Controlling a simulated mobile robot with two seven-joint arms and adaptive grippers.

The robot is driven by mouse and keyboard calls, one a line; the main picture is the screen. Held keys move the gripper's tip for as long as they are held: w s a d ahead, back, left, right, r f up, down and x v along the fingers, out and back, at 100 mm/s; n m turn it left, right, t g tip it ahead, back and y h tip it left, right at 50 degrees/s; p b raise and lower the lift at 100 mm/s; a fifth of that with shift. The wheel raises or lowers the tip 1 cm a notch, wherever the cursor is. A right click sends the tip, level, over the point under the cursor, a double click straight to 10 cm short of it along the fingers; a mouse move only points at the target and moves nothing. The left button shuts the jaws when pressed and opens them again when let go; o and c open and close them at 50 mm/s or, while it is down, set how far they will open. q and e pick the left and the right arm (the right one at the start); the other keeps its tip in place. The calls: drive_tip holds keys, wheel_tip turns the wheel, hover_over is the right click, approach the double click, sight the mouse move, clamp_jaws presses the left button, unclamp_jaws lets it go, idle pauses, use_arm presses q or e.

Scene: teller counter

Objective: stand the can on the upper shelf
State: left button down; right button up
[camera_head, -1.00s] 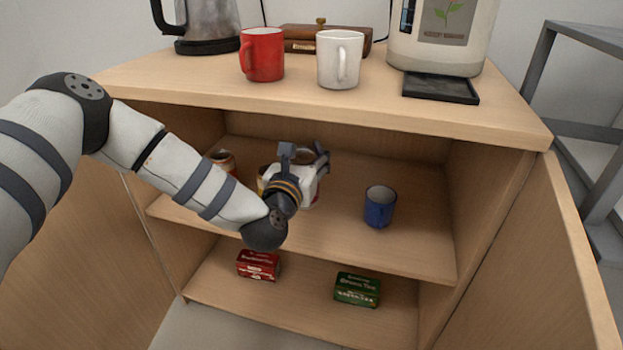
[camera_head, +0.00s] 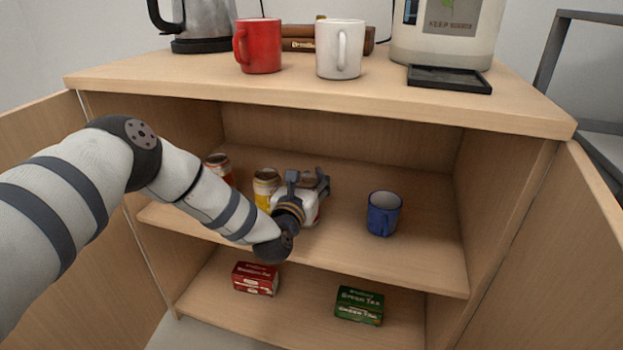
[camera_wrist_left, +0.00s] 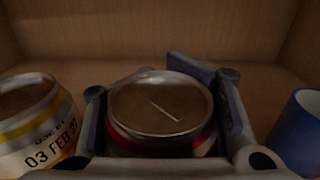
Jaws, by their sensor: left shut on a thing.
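A can with a brown-grey metal top and a red band (camera_wrist_left: 160,108) is between the fingers of my left gripper (camera_head: 307,183). In the wrist view a finger lies along each side of it. The can looks upright over the upper shelf (camera_head: 340,242). In the head view the gripper hides most of it, and I cannot tell whether its base touches the shelf. My right gripper is not in view.
A yellow-banded can (camera_head: 266,186) stands close left of the gripper, with another can (camera_head: 220,167) farther left. A blue mug (camera_head: 384,214) stands to the right. Tea boxes, red (camera_head: 255,279) and green (camera_head: 359,305), lie on the lower shelf. The counter top (camera_head: 300,92) overhangs.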

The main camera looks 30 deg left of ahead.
use_arm(q)
drive_tip(key=c, duration=1)
unclamp_jaws()
drive_tip(key=shift+f, duration=0.1)
drive_tip(key=shift+r, duration=0.3)
drive_tip(key=p+v, duration=0.3)
drive_tip(key=v, duration=0.9)
drive_tip(key=shift+f, duration=0.15)
